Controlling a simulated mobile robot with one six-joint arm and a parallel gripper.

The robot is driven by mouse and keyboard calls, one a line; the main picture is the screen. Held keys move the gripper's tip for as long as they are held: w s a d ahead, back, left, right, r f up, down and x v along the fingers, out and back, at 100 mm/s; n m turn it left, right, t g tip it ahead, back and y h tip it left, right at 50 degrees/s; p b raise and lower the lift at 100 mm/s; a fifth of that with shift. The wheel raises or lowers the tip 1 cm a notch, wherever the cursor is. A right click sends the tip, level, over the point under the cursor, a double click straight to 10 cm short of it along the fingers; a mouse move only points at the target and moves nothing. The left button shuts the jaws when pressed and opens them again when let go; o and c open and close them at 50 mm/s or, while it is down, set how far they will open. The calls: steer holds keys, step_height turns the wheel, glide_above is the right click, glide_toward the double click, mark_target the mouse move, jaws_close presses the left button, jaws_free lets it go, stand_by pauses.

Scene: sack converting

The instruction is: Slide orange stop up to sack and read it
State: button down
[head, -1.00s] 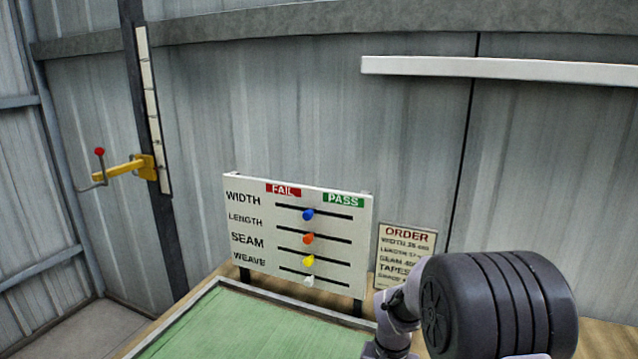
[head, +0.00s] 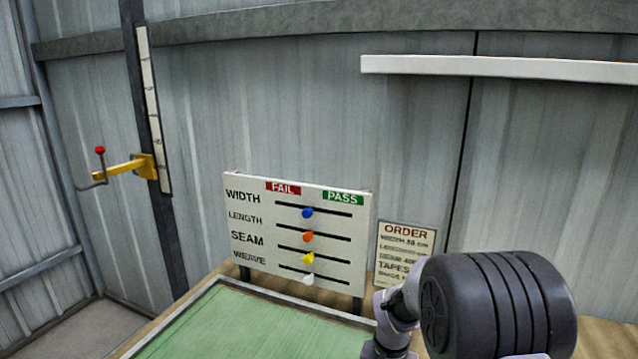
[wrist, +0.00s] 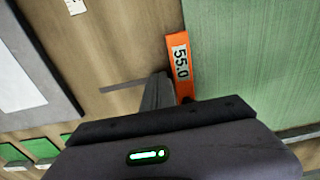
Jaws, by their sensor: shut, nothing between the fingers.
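The orange stop (wrist: 181,70) shows in the wrist view, upper centre, as a narrow bar with a white label reading "55.0". A green woven sheet (wrist: 250,60), which looks like the sack, lies along its right side; the stop's right edge appears to touch or nearly touch the sheet's left edge. My gripper (wrist: 158,88) is shut and empty, its dark fingers just left of the stop's lower end. I cannot tell whether they touch it. The head view hides the gripper and stop; it shows a green surface (head: 250,325) in a pale frame.
A board (head: 235,262) with WIDTH, LENGTH, SEAM and WEAVE sliders stands behind the table, its knobs near mid-slot. An ORDER card (head: 405,232) is beside it. A yellow bracket (head: 125,168) with a red knob sits on a post at left. Bare wood (wrist: 110,45) lies left of the stop.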

steer(key=shift+s+d+f, duration=0.1)
steer(key=shift+s+f, duration=0.3)
steer(key=shift+f, duration=0.1)
steer(key=shift+s+d, duration=0.15)
steer(key=shift+d, duration=0.2)
steer(key=shift+s+d+r, duration=0.1)
steer(key=shift+d+r, duration=0.05)
steer(key=shift+d, duration=0.05)
step_height(320, 180, up, 8)
steer(key=p, duration=0.6)
steer(key=shift+w+d, duration=0.25)
steer(key=shift+w, duration=0.05)
steer(key=shift+r, duration=0.1)
steer(key=s+a+r+t, duration=0.1)
steer(key=s+r, duration=0.4)
steer(key=r, duration=0.3)
steer(key=s+a+r+t, duration=0.2)
steer(key=s+r, duration=0.2)
steer(key=r, duration=0.3)
steer(key=s+a+r+t+y, duration=0.1)
steer(key=s+r, duration=0.1)
steer(key=s, duration=0.4)
steer(key=s+a+r+t+y+b, duration=0.1)
steer(key=s+r, duration=0.1)
steer(key=s, duration=0.5)
steer(key=shift+s+a+r+t+b, duration=0.3)
steer(key=shift+a, duration=0.05)
